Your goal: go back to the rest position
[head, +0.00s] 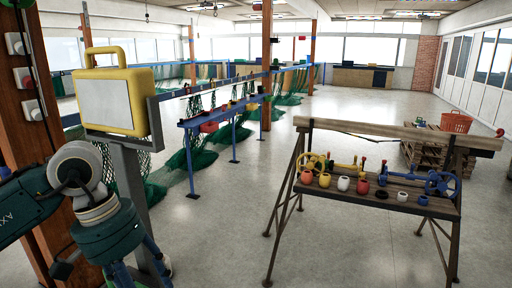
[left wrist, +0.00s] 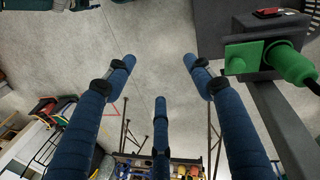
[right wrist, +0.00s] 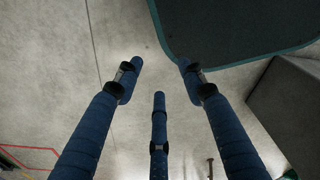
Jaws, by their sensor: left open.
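My left gripper (left wrist: 160,72) is open, with its blue fingers spread and nothing between them. In the head view my left arm comes in at the lower left, and the blue fingers (head: 148,262) point down beside a grey post (head: 130,180). My right gripper (right wrist: 159,75) is open and empty over bare floor, as its wrist view shows. My right arm does not show in the head view.
A yellow case (head: 118,100) tops the grey post close to my left arm. A trestle bench (head: 440,207) with several floats and tools stands at right. A dark green-edged mat (right wrist: 240,25) lies near my right gripper. Green nets (head: 222,135) hang behind. The middle floor is clear.

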